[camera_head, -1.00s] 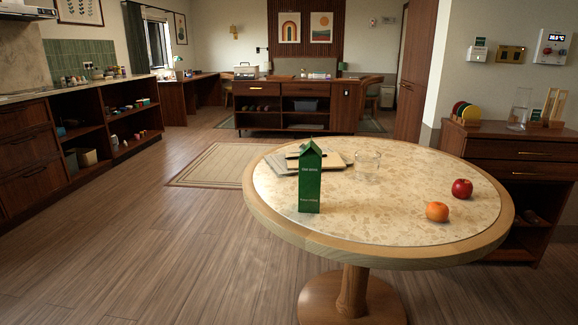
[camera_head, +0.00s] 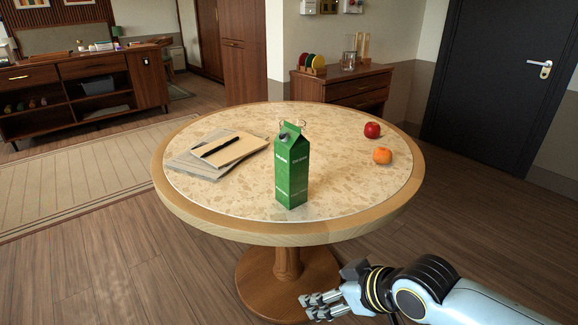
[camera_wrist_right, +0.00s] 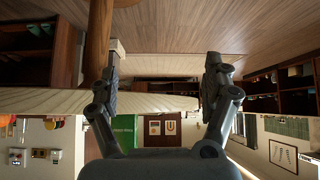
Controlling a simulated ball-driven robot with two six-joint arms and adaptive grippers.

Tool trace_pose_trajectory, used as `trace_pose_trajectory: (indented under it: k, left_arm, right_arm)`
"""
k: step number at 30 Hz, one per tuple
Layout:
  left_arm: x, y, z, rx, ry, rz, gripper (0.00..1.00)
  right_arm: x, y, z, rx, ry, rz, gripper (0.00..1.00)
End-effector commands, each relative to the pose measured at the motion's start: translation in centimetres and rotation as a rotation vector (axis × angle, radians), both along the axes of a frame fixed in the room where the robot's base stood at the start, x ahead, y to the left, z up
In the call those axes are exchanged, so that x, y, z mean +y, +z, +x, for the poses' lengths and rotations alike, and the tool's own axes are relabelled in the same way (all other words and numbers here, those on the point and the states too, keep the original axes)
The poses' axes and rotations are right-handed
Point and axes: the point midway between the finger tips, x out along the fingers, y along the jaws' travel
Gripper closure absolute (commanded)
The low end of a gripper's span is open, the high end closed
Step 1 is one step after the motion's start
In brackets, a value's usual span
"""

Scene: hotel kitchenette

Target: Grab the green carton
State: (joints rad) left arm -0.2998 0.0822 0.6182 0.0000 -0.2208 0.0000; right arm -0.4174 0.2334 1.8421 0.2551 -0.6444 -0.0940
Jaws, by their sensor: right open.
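The green carton (camera_head: 292,170) stands upright on the round table (camera_head: 230,228), near its front middle. It has a gabled top and a dark cap. My right gripper (camera_head: 313,306) is low in front of the table, below the tabletop edge and to the right of the pedestal. It is apart from the carton. In the right wrist view, which is upside down, the gripper (camera_wrist_right: 162,72) has its fingers spread with nothing between them. Part of the carton (camera_wrist_right: 124,131) shows beyond the left finger there. My left gripper is not in view.
A red apple (camera_head: 372,130) and an orange (camera_head: 382,156) are to the right. The front right tabletop is clear.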

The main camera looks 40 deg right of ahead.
Motion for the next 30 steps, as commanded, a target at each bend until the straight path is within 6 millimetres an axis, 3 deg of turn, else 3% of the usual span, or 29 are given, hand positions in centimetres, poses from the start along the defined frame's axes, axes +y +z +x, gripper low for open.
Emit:
trace_pose_trajectory:
  k: [1,4,6,9,15,21,30]
  left_arm:
    - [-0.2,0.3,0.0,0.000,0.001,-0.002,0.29]
    - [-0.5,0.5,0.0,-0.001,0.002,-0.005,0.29]
    - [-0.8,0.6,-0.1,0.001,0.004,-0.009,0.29]
    - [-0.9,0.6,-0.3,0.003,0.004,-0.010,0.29]
    - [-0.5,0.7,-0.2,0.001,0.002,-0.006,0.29]
    - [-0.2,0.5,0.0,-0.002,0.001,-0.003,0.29]
    - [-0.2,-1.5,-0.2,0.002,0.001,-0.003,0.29]
  right_arm:
    - [0.5,3.0,1.1,-0.054,0.022,0.008,0.17]
    - [1.3,8.1,3.7,-0.190,0.059,0.036,0.17]
    - [1.0,10.8,5.7,-0.307,0.071,0.059,0.17]
    - [0.0,13.1,7.7,-0.441,0.062,0.081,0.17]
    - [-3.2,16.6,10.6,-0.668,0.008,0.099,0.17]
    - [-6.1,18.8,12.2,-0.813,-0.047,0.097,0.17]
    - [-6.2,18.8,16.7,-0.829,-0.054,0.096,0.17]
